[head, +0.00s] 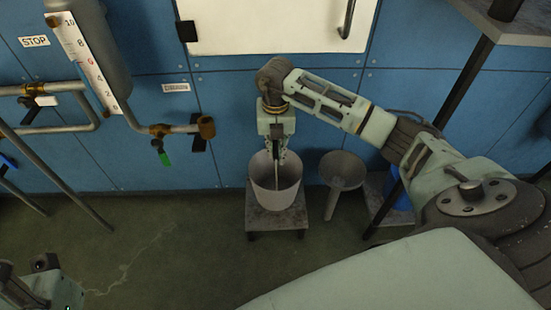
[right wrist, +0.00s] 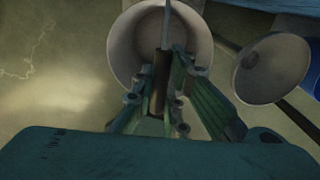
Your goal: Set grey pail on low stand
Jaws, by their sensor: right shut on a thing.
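The grey pail (head: 275,196) is upright at the low stand (head: 262,221), in the middle of the head view. Its base appears at the stand's top; I cannot tell whether it rests there or hangs just above. My right gripper (head: 279,163) points down over the pail's mouth and is shut on what looks like its thin handle. In the right wrist view the pail (right wrist: 128,45) shows beyond the fingers (right wrist: 165,80), with a pale strip running up from between them. Part of my left arm's end (head: 45,285) shows at the lower left; its fingertips are not clear.
Behind are a blue panelled wall (head: 225,110) and a brass tap (head: 206,128). A metal-topped table (head: 510,25) is at upper right. The floor (head: 150,240) left of the stand is clear.

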